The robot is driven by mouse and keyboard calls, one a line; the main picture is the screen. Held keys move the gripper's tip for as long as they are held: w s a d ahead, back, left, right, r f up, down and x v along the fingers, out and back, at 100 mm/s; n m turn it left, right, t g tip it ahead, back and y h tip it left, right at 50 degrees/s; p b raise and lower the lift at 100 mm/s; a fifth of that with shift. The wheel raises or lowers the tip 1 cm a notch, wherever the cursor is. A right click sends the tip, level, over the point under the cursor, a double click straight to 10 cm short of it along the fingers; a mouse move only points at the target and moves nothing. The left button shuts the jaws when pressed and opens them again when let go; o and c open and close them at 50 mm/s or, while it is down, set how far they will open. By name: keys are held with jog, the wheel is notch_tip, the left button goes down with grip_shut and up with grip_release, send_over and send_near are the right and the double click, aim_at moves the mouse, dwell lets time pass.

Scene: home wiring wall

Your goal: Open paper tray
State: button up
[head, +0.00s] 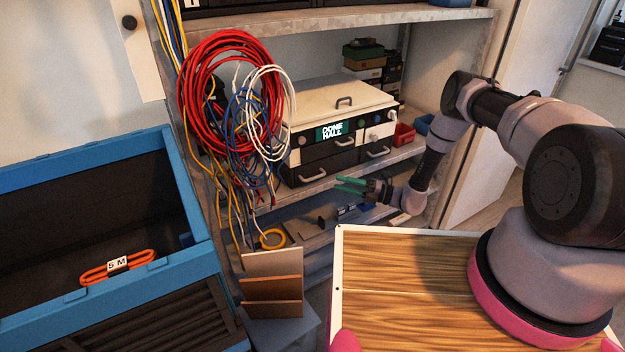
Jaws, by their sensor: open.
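My gripper (351,185), with green fingertips, is open and points left. In the picture it is just below the machine's front and shelf edge, apart from both handles. Nothing shows between the fingers.
Coiled red, blue and white cables (222,85) hang at the machine's left and overlap its left side. Red (403,134) and blue bins sit at its right. A blue open box (95,170) with an orange cable stands at the left. Upright brown panels (272,280) stand in front.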

aim_at(312, 178)
jog(key=shift+m, duration=0.3)
jog(key=a, duration=0.3)
jog(key=w+a, duration=0.1)
jog(key=a, duration=0.6)
jog(key=shift+w+a+r, duration=0.2)
jog(key=shift+a, duration=0.1)
grip_shut()
dwell(0.8)
